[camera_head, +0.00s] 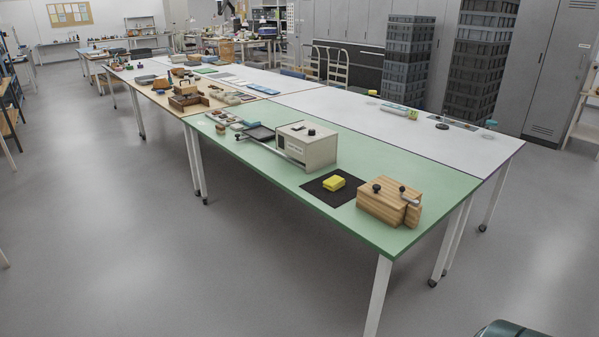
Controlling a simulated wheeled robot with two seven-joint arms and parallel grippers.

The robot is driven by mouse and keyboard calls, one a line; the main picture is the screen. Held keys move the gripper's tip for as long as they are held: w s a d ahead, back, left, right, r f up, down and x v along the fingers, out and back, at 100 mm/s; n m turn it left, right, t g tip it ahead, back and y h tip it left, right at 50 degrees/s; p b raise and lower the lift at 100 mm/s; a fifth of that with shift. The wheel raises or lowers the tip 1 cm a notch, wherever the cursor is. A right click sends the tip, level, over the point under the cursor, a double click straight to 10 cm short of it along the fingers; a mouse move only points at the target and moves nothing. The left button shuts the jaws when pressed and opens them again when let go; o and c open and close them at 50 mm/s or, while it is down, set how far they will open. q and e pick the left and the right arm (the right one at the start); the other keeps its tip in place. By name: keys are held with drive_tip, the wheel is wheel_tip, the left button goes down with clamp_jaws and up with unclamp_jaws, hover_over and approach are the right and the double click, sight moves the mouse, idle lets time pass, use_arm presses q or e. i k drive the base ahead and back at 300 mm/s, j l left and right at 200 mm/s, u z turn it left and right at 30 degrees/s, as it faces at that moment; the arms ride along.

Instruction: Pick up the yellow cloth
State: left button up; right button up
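The yellow cloth (334,183) looks like a small folded block. It lies on a black mat (318,194) near the front edge of the green table (250,165), towards the table's right end. Nothing covers it in this view. Neither of my grippers shows in the head view, so nothing is seen touching the cloth.
A wooden box with dark knobs (388,201) stands just right of the mat. A pale box-shaped device (306,145) stands behind and left of it. A white table (440,145) adjoins behind. Grey floor (200,270) is open in front. A dark rounded object (508,329) shows at bottom right.

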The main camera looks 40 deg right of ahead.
sight(334, 182)
drive_tip(key=i+z, duration=0.1)
drive_tip(key=i, duration=0.5)
drive_tip(key=i+j+z, duration=0.15)
drive_tip(key=i, duration=0.5)
drive_tip(key=i+z, duration=0.45)
drive_tip(key=i+j+z, duration=0.2)
drive_tip(key=z, duration=0.25)
drive_tip(key=i+j+z, duration=0.25)
drive_tip(key=z, duration=0.2)
drive_tip(key=i+j+z, duration=0.3)
drive_tip(key=z, duration=0.15)
drive_tip(key=i+j+z, duration=0.25)
drive_tip(key=j+z, duration=0.15)
drive_tip(key=j, duration=0.1)
